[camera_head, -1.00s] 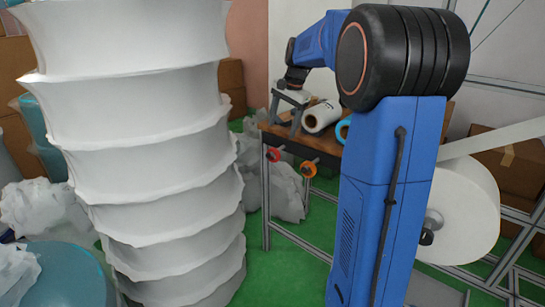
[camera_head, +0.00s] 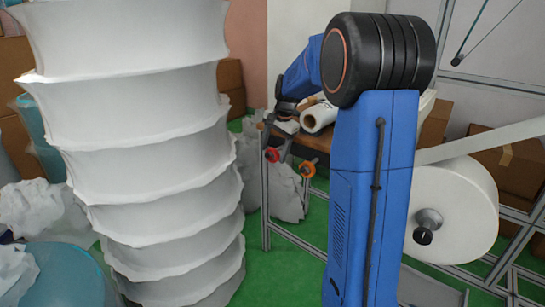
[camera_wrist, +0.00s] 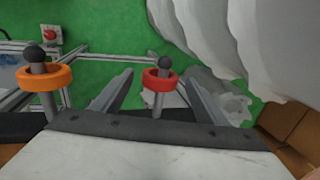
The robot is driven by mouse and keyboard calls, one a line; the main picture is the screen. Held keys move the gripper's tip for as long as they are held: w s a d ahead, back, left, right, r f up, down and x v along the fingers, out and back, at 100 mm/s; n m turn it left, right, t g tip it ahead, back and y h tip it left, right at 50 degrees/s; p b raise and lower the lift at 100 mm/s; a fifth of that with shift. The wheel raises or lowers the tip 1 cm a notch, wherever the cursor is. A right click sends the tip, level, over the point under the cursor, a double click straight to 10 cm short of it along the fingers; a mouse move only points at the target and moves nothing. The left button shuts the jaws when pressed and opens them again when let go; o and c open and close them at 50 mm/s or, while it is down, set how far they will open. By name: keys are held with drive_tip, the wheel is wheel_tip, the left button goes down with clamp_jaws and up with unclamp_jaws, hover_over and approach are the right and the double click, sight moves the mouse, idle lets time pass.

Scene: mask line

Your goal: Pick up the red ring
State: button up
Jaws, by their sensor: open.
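The red ring (camera_head: 272,155) hangs around a peg on the front of the work table. In the wrist view the red ring (camera_wrist: 152,85) sits around a grey peg with a dark round knob. My gripper (camera_head: 279,138) is just above and beside the red ring in the head view. In the wrist view my gripper (camera_wrist: 160,76) is open and empty, its two fingers on either side of the ring in the picture. Whether they touch it cannot be told.
An orange ring (camera_head: 308,170) sits on a neighbouring peg; it also shows in the wrist view (camera_wrist: 44,85). A tall stack of white material (camera_head: 150,125) stands left. A white roll (camera_head: 319,118) lies on the table. A large roll (camera_head: 460,215) is at right.

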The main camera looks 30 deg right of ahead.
drive_tip(key=shift+f, duration=0.4)
drive_tip(key=c, duration=1.1)
drive_tip(key=shift+r, duration=0.1)
drive_tip(key=shift+c, duration=0.2)
